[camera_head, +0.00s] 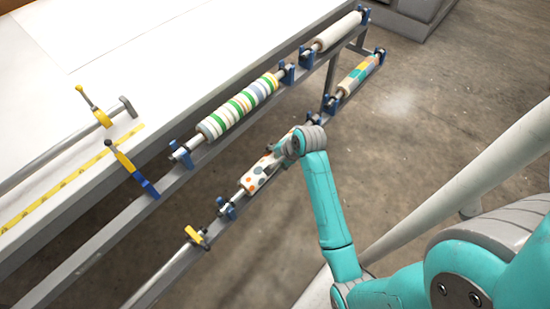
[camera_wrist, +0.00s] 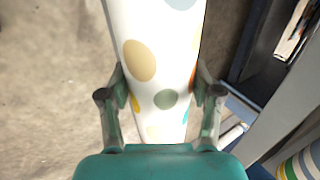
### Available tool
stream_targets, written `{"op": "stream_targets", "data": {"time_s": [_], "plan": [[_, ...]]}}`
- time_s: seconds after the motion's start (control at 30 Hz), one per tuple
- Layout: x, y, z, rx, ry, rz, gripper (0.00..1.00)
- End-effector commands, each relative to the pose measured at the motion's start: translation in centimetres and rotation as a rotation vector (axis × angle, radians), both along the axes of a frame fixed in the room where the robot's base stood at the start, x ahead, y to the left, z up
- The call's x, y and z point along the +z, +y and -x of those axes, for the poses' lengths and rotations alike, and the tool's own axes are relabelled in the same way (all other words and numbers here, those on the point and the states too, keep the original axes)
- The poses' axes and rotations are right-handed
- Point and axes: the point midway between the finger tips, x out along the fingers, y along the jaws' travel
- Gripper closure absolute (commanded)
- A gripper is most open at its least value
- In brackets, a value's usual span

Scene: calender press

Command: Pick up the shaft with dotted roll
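The shaft with dotted roll (camera_head: 257,178) is on the lower rail, white with orange, grey and other coloured spots. Its near shaft end reaches a blue holder (camera_head: 227,207); its far end is partly hidden behind my arm. My gripper (camera_head: 273,161) is at the roll's far half. In the wrist view the dotted roll (camera_wrist: 168,50) runs between the two fingers of my gripper (camera_wrist: 161,86). The pads sit against both sides of the roll, so the gripper appears shut on it. The roll looks level with its holders.
A striped roll (camera_head: 237,106) and a white roll (camera_head: 337,31) rest on the upper rail. A multicoloured roll (camera_head: 358,76) is farther along the lower rail. A yellow clamp (camera_head: 197,238) is near the dotted roll. The white table (camera_head: 150,50) is behind; open floor (camera_head: 420,120) lies right.

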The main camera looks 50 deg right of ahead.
Motion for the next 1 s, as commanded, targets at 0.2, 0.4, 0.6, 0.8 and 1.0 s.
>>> {"op": "stream_targets", "data": {"time_s": [0.2, 0.4, 0.6, 0.8, 1.0], "plan": [[0.0, 0.0, 0.0, 0.0, 0.0, 0.0, 0.93], [0.6, 0.0, 0.0, 0.001, -0.001, 0.0, 0.93], [3.6, -0.1, -0.1, 0.001, -0.004, 0.003, 0.93], [7.3, 0.0, -0.1, 0.001, -0.004, 0.003, 0.93], [9.5, 0.0, 0.0, 0.001, -0.002, 0.0, 0.93]]}}
